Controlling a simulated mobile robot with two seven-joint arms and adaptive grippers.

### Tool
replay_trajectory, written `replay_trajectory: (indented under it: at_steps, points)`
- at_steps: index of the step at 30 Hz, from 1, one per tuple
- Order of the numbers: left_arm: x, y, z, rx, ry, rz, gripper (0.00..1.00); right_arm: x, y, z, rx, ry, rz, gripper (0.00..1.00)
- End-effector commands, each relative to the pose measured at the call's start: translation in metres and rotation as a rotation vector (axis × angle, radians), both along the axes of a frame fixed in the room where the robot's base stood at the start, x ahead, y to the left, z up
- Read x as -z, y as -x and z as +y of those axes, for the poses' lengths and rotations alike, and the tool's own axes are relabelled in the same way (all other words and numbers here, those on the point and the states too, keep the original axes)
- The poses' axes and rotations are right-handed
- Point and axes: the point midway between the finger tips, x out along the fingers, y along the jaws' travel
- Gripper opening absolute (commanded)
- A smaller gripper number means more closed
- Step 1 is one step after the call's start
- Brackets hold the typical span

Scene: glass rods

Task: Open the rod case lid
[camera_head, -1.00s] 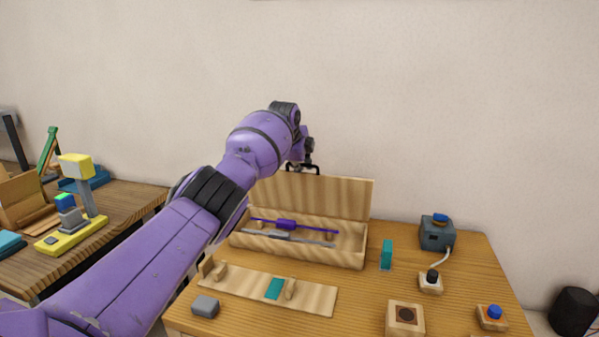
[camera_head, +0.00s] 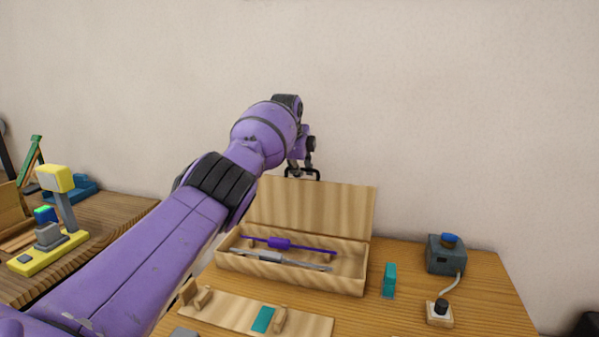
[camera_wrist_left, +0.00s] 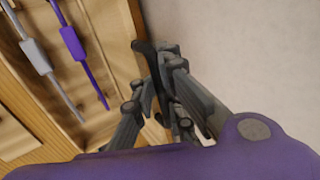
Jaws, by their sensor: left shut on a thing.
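The wooden rod case (camera_head: 290,276) stands on the table with its lid (camera_head: 318,208) raised along the back edge, so the inside is open to view. A purple rod (camera_head: 285,244) and a grey rod (camera_head: 270,257) lie inside it. They also show in the left wrist view, the purple rod (camera_wrist_left: 75,45) beside the grey rod (camera_wrist_left: 37,55). My left gripper (camera_head: 301,168) is at the lid's top edge, shut on the dark lid handle (camera_wrist_left: 145,47). The exact finger contact is partly hidden by the fingers.
In front of the case lies a wooden rack board (camera_head: 235,312) with a teal patch. A yellow stand (camera_head: 50,252) is on the left table.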

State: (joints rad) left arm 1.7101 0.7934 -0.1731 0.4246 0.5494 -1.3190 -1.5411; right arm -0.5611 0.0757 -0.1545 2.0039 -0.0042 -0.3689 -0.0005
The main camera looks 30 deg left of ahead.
Motion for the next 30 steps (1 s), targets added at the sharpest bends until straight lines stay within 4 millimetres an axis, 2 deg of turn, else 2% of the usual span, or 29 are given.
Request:
replay_trajectory:
  at_steps: [1, 3, 4, 8, 22, 29, 30]
  points:
    - [-0.01, -0.002, 0.0, -0.002, 0.001, -0.017, 0.0, -0.001, 0.001, 0.0, -0.001, 0.001, 0.0, 0.4]
    - [-0.01, -0.002, 0.0, -0.002, 0.0, -0.018, 0.0, 0.0, 0.002, -0.001, 0.0, 0.001, 0.003, 0.4]
    - [-0.01, -0.002, 0.0, -0.002, 0.0, -0.018, 0.11, 0.0, 0.003, -0.001, 0.0, 0.002, 0.004, 0.4]
    - [-0.009, -0.002, 0.0, -0.002, 0.0, -0.015, 0.28, 0.001, 0.005, -0.001, 0.001, 0.002, 0.007, 0.4]
    - [-0.006, 0.001, 0.0, 0.0, 0.0, -0.006, 0.28, 0.002, 0.004, -0.001, -0.002, 0.002, 0.008, 0.4]
    - [-0.026, 0.012, -0.002, 0.0, -0.003, -0.008, 0.28, 0.001, 0.003, -0.001, 0.0, 0.002, 0.006, 0.4]
    - [-0.035, 0.016, -0.003, 0.002, -0.004, -0.011, 0.28, 0.001, 0.003, -0.001, 0.0, 0.002, 0.006, 0.4]
